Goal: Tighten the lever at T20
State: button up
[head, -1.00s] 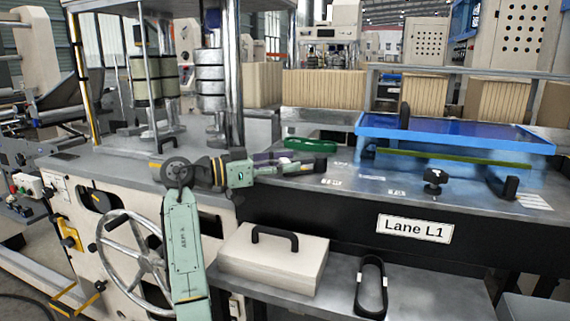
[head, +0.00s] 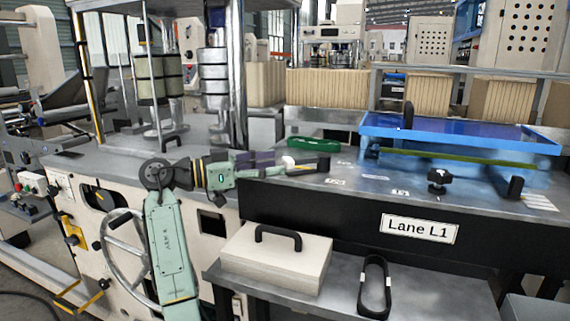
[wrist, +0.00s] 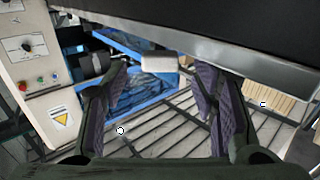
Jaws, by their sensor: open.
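A dark lever (head: 318,164) with a white end (head: 289,162) lies near the left end of the metal deck, white end towards my gripper. The small deck labels are too small to read, so I cannot confirm T20. My gripper (head: 277,162) is open, left of the white end and level with it. In the wrist view a white rounded block (wrist: 160,62), apparently this end, shows beyond and between the purple-padded fingertips (wrist: 162,80). The fingers do not appear to touch it. The rest of the lever is hidden in the wrist view.
A green bar (head: 313,144) lies just behind the lever. A black knob (head: 437,182) and black post (head: 514,187) stand to the right. A blue frame (head: 460,131) fills the back right. A cream box (head: 275,262) and black strap (head: 374,288) lie on the lower shelf.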

jog(key=v, duration=0.7)
jog(key=shift+a, duration=0.1)
jog(key=shift+c, duration=0.2)
